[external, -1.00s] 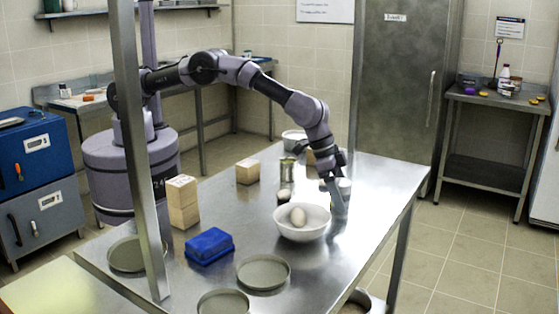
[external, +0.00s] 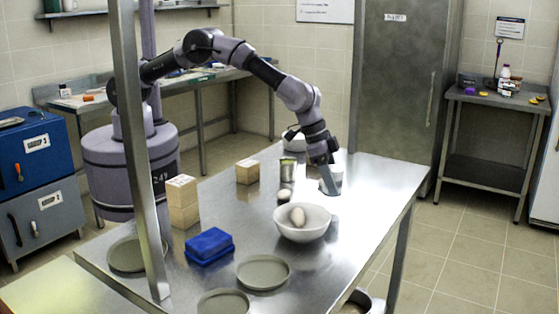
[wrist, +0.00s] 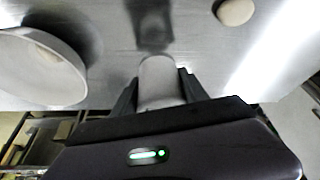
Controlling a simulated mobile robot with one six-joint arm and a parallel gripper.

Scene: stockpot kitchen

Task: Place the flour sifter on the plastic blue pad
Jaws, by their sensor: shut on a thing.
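My gripper (external: 328,184) points down over the right part of the steel table, shut on a pale grey cylinder that I take for the flour sifter (wrist: 160,80). In the wrist view the cylinder sits between both fingers of the gripper (wrist: 158,95). In the external view the fingers partly hide it, and whether it clears the table is hard to tell. The plastic blue pad (external: 209,246) lies at the table's front left, with nothing on it. It is outside the wrist view.
A white bowl (external: 302,232) holding an egg stands between gripper and pad. A can (external: 288,168), a small pale round object (external: 284,196) and a wooden block (external: 247,172) stand behind it. Stacked blocks (external: 182,204) are left. Round grey dishes (external: 263,272) lie along the front.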

